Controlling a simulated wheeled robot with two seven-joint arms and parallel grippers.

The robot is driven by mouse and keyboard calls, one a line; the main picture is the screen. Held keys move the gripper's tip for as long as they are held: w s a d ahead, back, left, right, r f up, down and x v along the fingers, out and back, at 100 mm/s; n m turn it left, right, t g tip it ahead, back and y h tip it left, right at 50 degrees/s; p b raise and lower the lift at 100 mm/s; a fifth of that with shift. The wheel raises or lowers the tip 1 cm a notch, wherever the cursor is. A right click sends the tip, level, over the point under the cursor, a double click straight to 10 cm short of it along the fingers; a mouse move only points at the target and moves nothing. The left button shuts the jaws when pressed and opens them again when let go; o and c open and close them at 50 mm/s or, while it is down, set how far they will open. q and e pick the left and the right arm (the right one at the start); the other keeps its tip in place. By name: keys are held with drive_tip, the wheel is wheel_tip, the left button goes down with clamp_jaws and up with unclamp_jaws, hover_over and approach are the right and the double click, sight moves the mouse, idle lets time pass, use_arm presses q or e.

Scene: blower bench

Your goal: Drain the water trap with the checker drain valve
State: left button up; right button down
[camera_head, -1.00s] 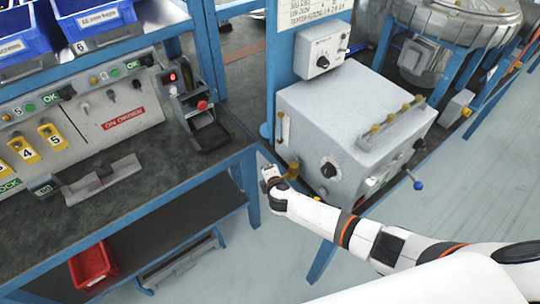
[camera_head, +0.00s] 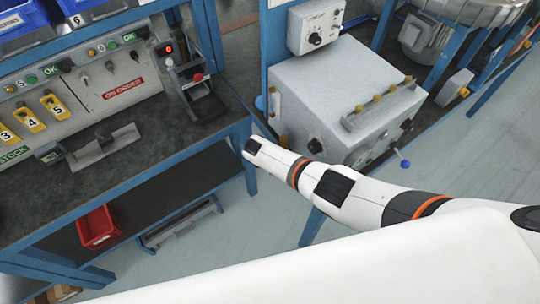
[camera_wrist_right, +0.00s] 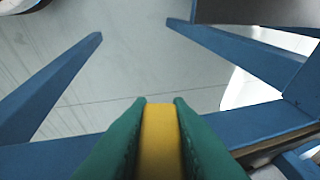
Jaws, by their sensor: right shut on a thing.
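The checker is a pale grey box (camera_head: 318,88) on the bench at the right in the head view. A slim upright sight tube (camera_head: 274,101), perhaps the water trap, is on its left side, with a small brass fitting (camera_head: 283,139) below. My right arm crosses in front of the box's lower part and hides what is there. In the right wrist view my right gripper (camera_wrist_right: 159,103) has its green fingers closed on a yellow part (camera_wrist_right: 160,140). I cannot tell for certain that this is the drain valve. My left gripper is not in view.
A dark workbench (camera_head: 150,165) with a control panel (camera_head: 100,85) is on the left. A red bin (camera_head: 97,227) sits on its lower shelf. A blue post stands beside the checker. A lever with a blue knob (camera_head: 405,163) sticks out at its front right.

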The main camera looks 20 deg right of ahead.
drive_tip(key=shift+s+d+f, duration=0.1)
drive_tip(key=shift+s, duration=0.05)
idle(0.3)
drive_tip(key=c, duration=1.3)
unclamp_jaws()
drive_tip(key=shift+c, duration=0.2)
drive_tip(key=shift+s+r+p, duration=0.1)
drive_tip(key=shift+r+p, duration=0.35)
drive_tip(key=shift+r, duration=0.1)
drive_tip(key=p+v, duration=0.3)
drive_tip(key=v, duration=0.8)
drive_tip(key=shift+a+p, duration=0.25)
drive_tip(key=shift+p, duration=0.15)
drive_tip(key=shift+f, duration=0.1)
